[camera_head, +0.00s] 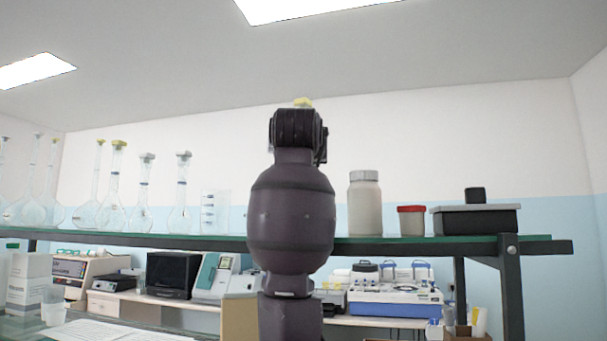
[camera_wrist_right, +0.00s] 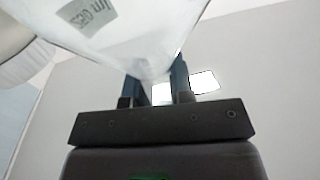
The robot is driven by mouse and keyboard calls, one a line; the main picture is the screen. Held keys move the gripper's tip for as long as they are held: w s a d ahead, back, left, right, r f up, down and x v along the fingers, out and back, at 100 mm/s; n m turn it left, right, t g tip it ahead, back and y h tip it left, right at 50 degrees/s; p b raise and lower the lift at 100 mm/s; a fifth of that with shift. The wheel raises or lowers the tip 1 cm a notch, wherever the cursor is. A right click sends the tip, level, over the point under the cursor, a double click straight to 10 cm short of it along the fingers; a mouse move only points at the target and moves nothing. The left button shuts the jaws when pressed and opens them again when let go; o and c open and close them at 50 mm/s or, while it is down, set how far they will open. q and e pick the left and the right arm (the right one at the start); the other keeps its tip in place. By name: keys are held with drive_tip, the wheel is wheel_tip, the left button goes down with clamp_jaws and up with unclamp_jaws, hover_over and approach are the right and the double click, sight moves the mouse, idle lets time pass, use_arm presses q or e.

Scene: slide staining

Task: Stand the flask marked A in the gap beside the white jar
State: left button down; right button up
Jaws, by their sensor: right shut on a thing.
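The white jar (camera_head: 364,205) with a grey lid stands upright on the raised shelf, just right of my right arm. In the wrist view my right gripper (camera_wrist_right: 156,88) is shut on a clear glass flask (camera_wrist_right: 140,40) with printed volume marks. No letter A is readable on it. In the head view my right arm hides the gripper and most of the flask; only a yellow stopper (camera_head: 303,101) shows above my arm. The shelf just left of the jar is also hidden by my arm. A pale rounded thing at the left of the wrist view may be the jar. My left gripper is out of view.
Several glass flasks (camera_head: 112,190) and a beaker (camera_head: 214,212) stand on the green shelf (camera_head: 400,240) to the left. A red-lidded cup (camera_head: 411,220) and a dark box (camera_head: 475,220) stand right of the jar. Lab instruments sit on a counter behind, below shelf level.

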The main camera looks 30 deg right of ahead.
drive_tip(key=shift+f, duration=1.9)
drive_tip(key=shift+f, duration=0.15)
drive_tip(key=o, duration=0.7)
